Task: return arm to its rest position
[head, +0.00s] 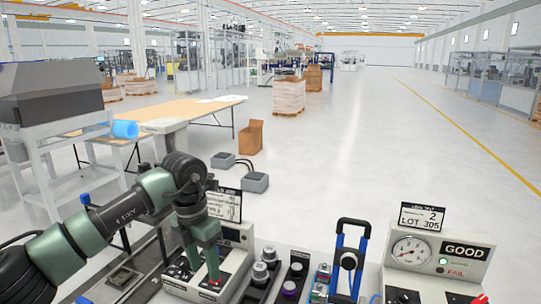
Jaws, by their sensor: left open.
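My left arm (118,213), green and black, comes in from the left and bends down at the wrist. My left gripper (203,266) points downward over the left test box, with its jaws open. A red tip shows on one finger, close above the box's dark sloped panel. I cannot tell whether it touches the panel. I see nothing held between the fingers. The left test box (236,234) is partly hidden behind the gripper. My right gripper is not clearly seen in the head view.
Dark trays with knobs (260,272) and a blue-black upright frame (348,250) stand right of the gripper. A gauge box (412,252) with a GOOD label is at the right. A wooden-topped table (190,108) and a cardboard box (251,137) stand beyond. Open floor lies behind.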

